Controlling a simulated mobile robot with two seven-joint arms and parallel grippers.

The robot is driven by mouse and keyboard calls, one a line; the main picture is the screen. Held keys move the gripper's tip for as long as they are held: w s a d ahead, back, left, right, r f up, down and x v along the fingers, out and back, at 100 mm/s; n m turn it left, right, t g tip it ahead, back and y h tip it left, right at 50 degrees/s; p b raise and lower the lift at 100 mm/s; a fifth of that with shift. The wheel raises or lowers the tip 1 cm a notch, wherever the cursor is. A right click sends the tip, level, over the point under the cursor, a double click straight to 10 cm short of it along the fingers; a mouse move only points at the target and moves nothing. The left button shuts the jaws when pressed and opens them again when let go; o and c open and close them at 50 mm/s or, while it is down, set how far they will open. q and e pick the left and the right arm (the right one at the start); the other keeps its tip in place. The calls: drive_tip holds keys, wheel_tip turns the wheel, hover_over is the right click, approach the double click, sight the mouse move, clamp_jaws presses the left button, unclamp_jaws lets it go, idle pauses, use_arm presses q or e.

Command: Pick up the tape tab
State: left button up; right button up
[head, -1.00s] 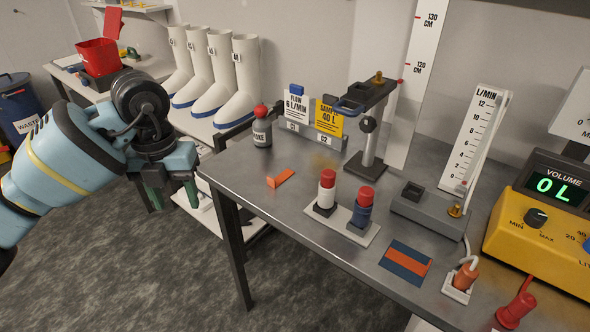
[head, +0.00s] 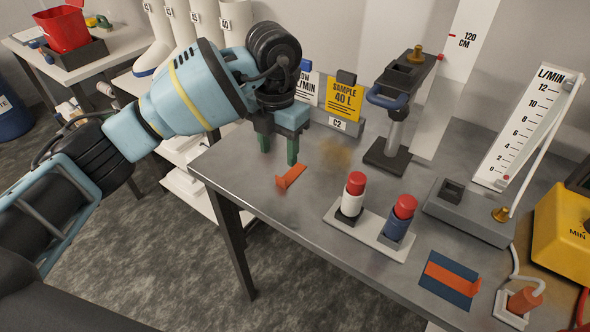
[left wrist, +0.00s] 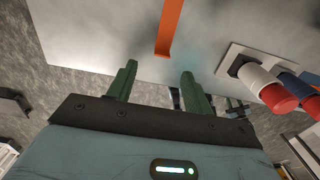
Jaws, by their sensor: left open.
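The orange tape tab (head: 290,177) lies on the grey metal bench, near its left edge. One end of it stands up a little. In the left wrist view the tab (left wrist: 170,28) is an orange strip, beyond and between the two fingers. My left gripper (head: 279,158) is open and empty. Its green fingers point down, above and just behind the tab in the head view, and they look apart from it. In the left wrist view the open fingers (left wrist: 158,85) show with nothing between them. My right gripper is in neither view.
A white plate (head: 372,234) holding a white and a blue red-capped bottle stands right of the tab. A blue mat with an orange strip (head: 448,279) lies at the front right. Label cards (head: 343,101) and a clamp stand (head: 395,130) stand behind. Bare bench (head: 265,195) surrounds the tab.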

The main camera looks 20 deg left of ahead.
sight(281, 178)
use_arm(q)
drive_tip(key=shift+s, duration=0.1)
drive_tip(key=shift+d+f, duration=0.1)
drive_tip(key=shift+f, duration=0.25)
drive_tip(key=shift+s+f, duration=0.1)
drive_tip(key=shift+f, duration=3.4)
drive_tip(key=c, duration=1)
